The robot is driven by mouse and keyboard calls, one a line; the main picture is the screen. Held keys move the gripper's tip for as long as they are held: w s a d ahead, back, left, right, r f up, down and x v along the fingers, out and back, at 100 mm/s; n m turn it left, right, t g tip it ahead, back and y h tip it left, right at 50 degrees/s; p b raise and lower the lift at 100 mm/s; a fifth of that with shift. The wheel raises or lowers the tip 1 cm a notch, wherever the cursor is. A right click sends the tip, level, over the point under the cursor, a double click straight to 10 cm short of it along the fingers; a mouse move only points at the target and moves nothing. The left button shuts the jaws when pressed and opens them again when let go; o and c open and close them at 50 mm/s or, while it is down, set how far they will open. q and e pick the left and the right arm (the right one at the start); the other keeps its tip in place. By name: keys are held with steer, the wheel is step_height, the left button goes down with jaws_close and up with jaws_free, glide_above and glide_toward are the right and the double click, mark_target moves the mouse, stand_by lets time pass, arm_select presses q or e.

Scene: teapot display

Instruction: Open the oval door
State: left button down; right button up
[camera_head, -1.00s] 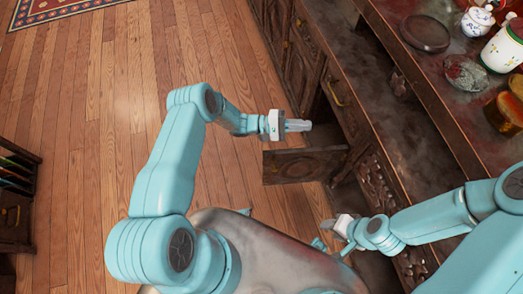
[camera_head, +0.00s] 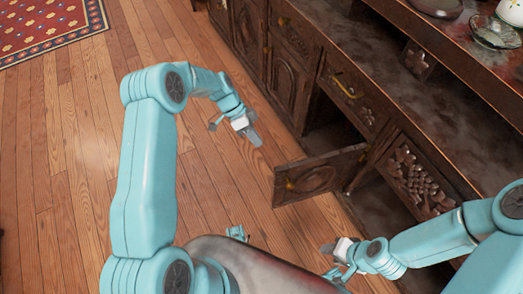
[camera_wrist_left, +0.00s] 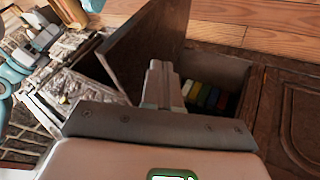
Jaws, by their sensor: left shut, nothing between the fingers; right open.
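The oval door (camera_head: 318,177) is a dark wooden cabinet door with a carved oval panel. In the head view it stands swung out from the cabinet front, with an opening beside it. My left gripper (camera_head: 254,138) is shut and empty, to the upper left of the door's free edge and apart from it in that view. In the left wrist view its closed fingers (camera_wrist_left: 160,82) appear in front of the opening, beside the door (camera_wrist_left: 145,45). My right gripper (camera_head: 330,249) is open and empty, below the door near my body.
The cabinet (camera_head: 420,85) runs along the right, with carved fronts and brass handles. Coloured items (camera_wrist_left: 207,97) lie inside the opening. A glass dish (camera_head: 495,32) sits on top. A patterned rug (camera_head: 45,28) lies at upper left; the wooden floor is otherwise clear.

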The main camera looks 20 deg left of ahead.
arm_select(q)
steer(key=s+d+f+b, duration=0.1)
steer(key=s+d+f, duration=0.3)
steer(key=d+f, duration=0.3)
steer(key=shift+d, duration=0.45)
